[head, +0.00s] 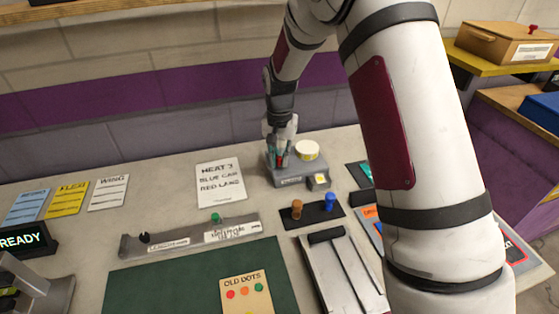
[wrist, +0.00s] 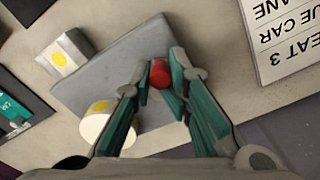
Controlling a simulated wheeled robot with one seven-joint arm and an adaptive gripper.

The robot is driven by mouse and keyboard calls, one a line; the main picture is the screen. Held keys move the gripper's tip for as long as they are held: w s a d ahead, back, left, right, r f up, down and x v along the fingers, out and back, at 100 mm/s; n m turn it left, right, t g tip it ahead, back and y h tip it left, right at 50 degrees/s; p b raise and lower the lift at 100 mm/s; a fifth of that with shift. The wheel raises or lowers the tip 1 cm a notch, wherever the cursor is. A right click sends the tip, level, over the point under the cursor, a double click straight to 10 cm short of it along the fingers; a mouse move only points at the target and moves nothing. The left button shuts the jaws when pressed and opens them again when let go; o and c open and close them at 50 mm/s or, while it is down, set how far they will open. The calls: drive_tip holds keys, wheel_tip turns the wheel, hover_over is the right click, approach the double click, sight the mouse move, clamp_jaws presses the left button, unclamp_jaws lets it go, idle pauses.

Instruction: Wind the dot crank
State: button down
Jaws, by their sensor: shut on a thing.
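A grey dot machine (head: 288,182) stands on the counter near the wall. My gripper (wrist: 161,82) is shut on the red crank knob (wrist: 160,72), which is between the teal-padded fingertips above the grey plate. In the head view my gripper (head: 281,150) points down at the machine's left side. The crank's arm is hidden.
A "HEAT 3" card (head: 219,183) lies left of the machine. In front are a black plate with orange and blue pegs (head: 313,214), a grey rail (head: 180,239), a green mat (head: 165,281) and an "OLD DOTS" card (head: 247,292). My arm hides part of the right side.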

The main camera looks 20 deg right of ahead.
sight(281, 158)
drive_tip(key=shift+s+f, duration=0.45)
drive_tip(key=shift+s, duration=0.15)
drive_tip(key=shift+d+r, duration=0.1)
drive_tip(key=shift+r, duration=0.15)
drive_tip(key=shift+w+r+p, duration=0.15)
drive_tip(key=shift+r+p, duration=0.2)
drive_tip(key=shift+r, duration=0.2)
drive_tip(key=shift+r+p, duration=0.4)
drive_tip(key=shift+r, duration=1.5)
drive_tip(key=shift+w+d+r, duration=0.1)
drive_tip(key=shift+d+r, duration=0.05)
drive_tip(key=shift+r, duration=0.95)
